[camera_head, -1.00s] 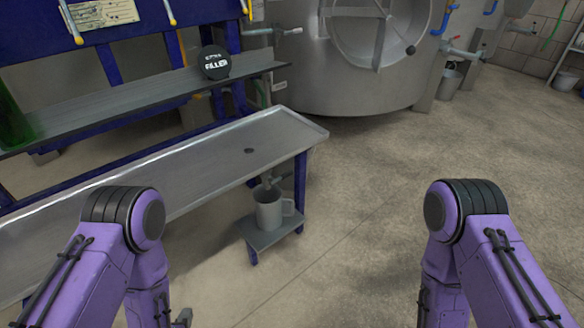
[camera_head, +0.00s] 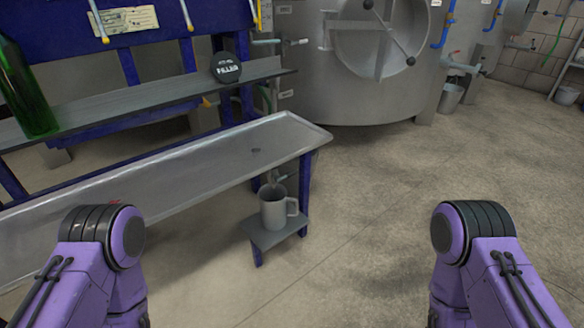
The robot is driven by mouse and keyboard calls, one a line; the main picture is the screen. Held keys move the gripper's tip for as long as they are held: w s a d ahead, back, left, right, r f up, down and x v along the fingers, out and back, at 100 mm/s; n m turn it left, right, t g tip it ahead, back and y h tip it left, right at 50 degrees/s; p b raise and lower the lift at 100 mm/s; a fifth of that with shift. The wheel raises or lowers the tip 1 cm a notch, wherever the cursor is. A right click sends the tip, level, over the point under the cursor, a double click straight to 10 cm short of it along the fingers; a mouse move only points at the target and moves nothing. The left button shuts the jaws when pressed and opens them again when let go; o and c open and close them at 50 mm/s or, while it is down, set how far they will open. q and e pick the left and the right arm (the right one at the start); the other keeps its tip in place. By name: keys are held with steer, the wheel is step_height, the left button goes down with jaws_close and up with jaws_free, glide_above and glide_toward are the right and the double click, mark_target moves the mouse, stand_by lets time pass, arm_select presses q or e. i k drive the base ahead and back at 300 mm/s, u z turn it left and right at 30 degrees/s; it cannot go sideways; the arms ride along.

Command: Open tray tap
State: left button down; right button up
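The long grey metal tray (camera_head: 200,170) runs along the front of the blue filler frame, with a drain hole near its right end. The tray tap (camera_head: 273,177) shows as a small metal fitting under that end; its handle position is too small to tell. A grey mug (camera_head: 274,208) stands upright below the tap on a small shelf (camera_head: 258,236). Both my purple arms are at the bottom of the view, left and right, apart from the tray tap. Neither gripper shows.
A dark ledge (camera_head: 170,101) above the tray carries a green bottle (camera_head: 24,92) and a black round filler sign (camera_head: 226,67). A large steel tank (camera_head: 345,95) stands behind. A bucket (camera_head: 450,97) is farther right. The floor (camera_head: 370,200) right of the tray is clear.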

mark_target(277, 178)
steer(key=k, duration=1.3)
steer(key=z, duration=0.3)
steer(key=i, duration=0.3)
steer(key=z, duration=0.75)
steer(key=i, duration=1.55)
steer(key=u, duration=0.65)
